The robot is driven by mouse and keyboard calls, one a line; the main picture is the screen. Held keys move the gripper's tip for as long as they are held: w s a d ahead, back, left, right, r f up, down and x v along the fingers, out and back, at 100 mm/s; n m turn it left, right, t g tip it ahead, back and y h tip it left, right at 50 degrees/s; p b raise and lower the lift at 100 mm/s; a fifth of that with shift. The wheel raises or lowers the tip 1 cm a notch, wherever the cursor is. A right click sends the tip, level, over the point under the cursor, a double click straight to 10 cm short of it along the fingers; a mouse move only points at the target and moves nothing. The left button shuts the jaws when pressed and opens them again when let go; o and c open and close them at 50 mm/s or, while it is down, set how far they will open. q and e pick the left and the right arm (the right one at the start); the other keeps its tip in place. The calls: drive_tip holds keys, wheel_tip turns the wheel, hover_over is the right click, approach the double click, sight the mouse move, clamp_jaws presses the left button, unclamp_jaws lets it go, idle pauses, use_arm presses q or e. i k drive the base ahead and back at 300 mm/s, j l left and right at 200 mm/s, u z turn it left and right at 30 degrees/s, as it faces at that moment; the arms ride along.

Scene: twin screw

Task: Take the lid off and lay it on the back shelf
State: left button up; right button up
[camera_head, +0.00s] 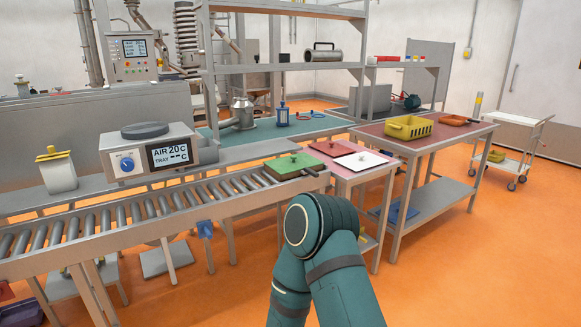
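I cannot tell which lid is meant. A white container (58,177) with a yellow knobbed top (53,154) stands at the left behind the conveyor. A grey shelf rack (285,68) stands at the back, with a metal cylinder on it. A teal arm link of mine rises at the bottom middle; neither gripper shows.
The roller conveyor (133,219) crosses the left. A box with a display (177,154) sits behind it. A white cart (521,137) is farther right. Orange floor at the lower right is clear.

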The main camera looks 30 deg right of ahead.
sight(285, 165)
drive_tip(key=i+l+u, duration=0.1)
drive_tip(key=l+u, duration=0.15)
drive_tip(key=u, duration=0.15)
drive_tip(key=l+u, duration=0.35)
drive_tip(key=i+l+u, duration=0.1)
drive_tip(key=l+u, duration=0.25)
drive_tip(key=l, duration=0.55)
drive_tip(key=l+u, duration=0.1)
drive_tip(key=l, duration=0.85)
drive_tip(key=k+l+u, duration=0.1)
drive_tip(key=l, duration=0.9)
